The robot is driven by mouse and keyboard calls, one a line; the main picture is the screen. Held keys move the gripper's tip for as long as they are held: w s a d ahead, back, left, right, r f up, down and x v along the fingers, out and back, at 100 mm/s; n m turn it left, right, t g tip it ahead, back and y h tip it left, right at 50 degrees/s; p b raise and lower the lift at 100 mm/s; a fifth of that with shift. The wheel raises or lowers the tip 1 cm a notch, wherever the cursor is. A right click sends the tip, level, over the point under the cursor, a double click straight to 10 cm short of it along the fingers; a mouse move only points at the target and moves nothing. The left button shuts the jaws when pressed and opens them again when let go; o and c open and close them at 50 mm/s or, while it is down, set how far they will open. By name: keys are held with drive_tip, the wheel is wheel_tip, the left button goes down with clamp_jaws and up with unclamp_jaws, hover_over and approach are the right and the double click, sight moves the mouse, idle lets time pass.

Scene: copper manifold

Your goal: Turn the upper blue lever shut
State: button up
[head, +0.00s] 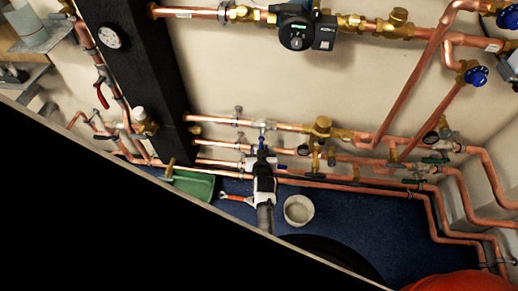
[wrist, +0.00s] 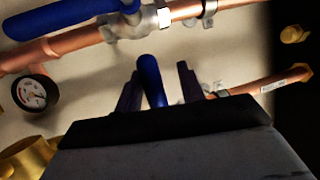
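The upper blue lever (head: 262,128) is on the upper of the low copper pipes in the head view, just above my gripper (head: 262,149). In the wrist view, which looks turned over, a blue lever (wrist: 151,78) stands between the two dark fingers of my gripper (wrist: 158,88). I take it for the upper one. The fingers are apart, with a gap between the lever and the right finger. Its lower part is hidden behind the gripper body. A second blue lever (wrist: 70,14) is on a valve at the wrist view's top left; in the head view it (head: 282,166) is lower right of the gripper.
A gauge (wrist: 35,92) and a brass fitting (wrist: 25,158) are close by in the wrist view. A black column (head: 135,80) stands left in the head view. A green dustpan (head: 190,186) and a pale bucket (head: 298,210) are on the blue floor.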

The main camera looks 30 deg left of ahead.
drive_tip(key=v, duration=0.6)
drive_tip(key=shift+s+r, duration=0.15)
drive_tip(key=shift+s, duration=0.05)
idle(0.4)
